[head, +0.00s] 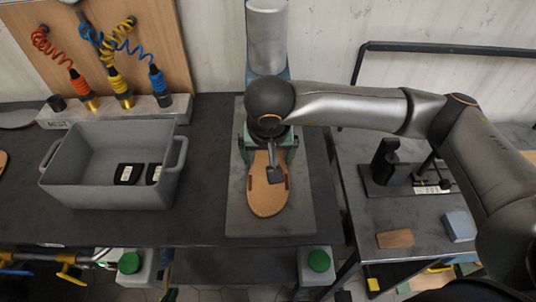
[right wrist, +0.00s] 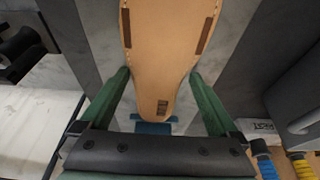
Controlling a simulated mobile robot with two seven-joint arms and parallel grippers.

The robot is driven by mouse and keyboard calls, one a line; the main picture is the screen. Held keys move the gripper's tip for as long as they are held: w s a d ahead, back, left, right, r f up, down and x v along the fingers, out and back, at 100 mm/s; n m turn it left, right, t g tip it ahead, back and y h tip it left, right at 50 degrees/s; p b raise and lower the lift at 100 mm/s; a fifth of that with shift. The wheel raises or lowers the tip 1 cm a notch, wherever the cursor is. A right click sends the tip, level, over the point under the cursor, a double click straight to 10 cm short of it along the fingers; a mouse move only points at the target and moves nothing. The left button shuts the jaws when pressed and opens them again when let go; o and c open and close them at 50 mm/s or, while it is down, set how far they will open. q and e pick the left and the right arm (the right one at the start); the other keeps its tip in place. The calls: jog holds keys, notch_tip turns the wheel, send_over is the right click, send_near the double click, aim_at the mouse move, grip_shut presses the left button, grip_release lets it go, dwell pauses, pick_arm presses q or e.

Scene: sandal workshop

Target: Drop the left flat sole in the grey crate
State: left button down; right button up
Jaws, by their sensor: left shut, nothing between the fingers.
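A tan flat sole (head: 268,200) with two brown marks lies on a grey board (head: 300,218) on the dark bench. It also shows in the right wrist view (right wrist: 160,60), with a small printed code at its narrow end. My right gripper (head: 268,152) is over that narrow end, its green fingers spread. In the right wrist view its fingers (right wrist: 158,80) flank the sole; whether they touch it I cannot tell. The grey crate (head: 85,195) stands left of the board with two black pieces inside. I cannot make out my left gripper.
A labelled block (head: 115,112) with coloured coiled hoses stands behind the crate. Part of another tan piece (head: 3,160) shows at the left edge. A lower side table (head: 365,215) on the right holds a black stand, a brown block (head: 395,238) and a grey-blue block (head: 459,226).

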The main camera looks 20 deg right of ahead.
jog(key=c, duration=0.8)
pick_arm(q)
jog(key=shift+w+r+p, duration=0.1)
jog(key=shift+r+p, duration=0.5)
jog(key=shift+r, duration=0.1)
pick_arm(e)
jog(key=shift+s+a+r, duration=0.15)
jog(key=shift+s+r, duration=0.35)
jog(key=shift+r, duration=0.1)
jog(key=shift+s+a+r, duration=0.15)
jog(key=shift+s+r, duration=0.3)
jog(key=shift+r, duration=0.1)
jog(key=shift+c, duration=0.3)
